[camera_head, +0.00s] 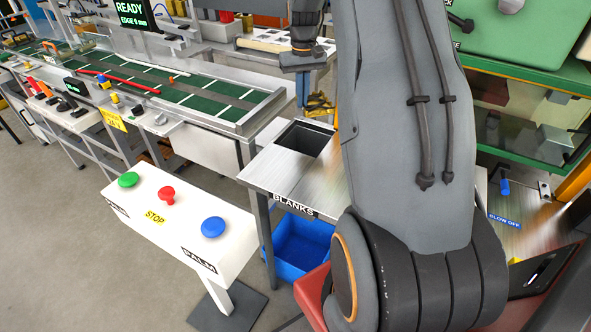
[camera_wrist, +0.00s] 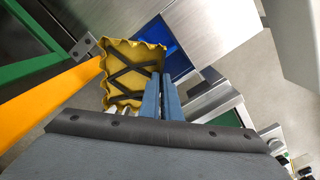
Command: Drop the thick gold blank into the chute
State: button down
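The gold blank (camera_wrist: 118,58), a yellow plate with a scalloped edge and dark diagonal marks, is at my gripper's blue fingers in the wrist view. My gripper (camera_wrist: 163,80) appears shut on the blank's edge; the exact contact is partly hidden. In the head view the gripper (camera_head: 303,92) points down, with the gold blank (camera_head: 319,104) beside its tips, partly hidden by my arm. The chute appears as a dark square opening (camera_head: 305,139) in the metal table labelled BLANKS. The blank is above and behind this opening in the picture, apart from it. Its thickness is unclear.
A blue bin (camera_head: 300,246) stands under the table (camera_head: 262,172). A white palm-button stand (camera_head: 178,222) is in front at left. A green conveyor (camera_head: 190,88) runs behind it. A green machine (camera_head: 525,35) is at right. In the wrist view, an orange bar (camera_wrist: 50,95) lies left of the blank.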

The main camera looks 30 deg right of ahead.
jog(key=shift+w+d, duration=0.1)
jog(key=shift+w, duration=0.1)
jog(key=shift+f, duration=0.15)
jog(key=f+b, duration=0.1)
jog(key=f, duration=0.1)
jog(key=f+b, duration=0.2)
jog(key=f, duration=0.1)
jog(key=shift+a+f+b, duration=0.25)
jog(key=shift+f+b, duration=0.05)
jog(key=shift+b, duration=0.05)
jog(key=c, duration=1.9)
grip_release()
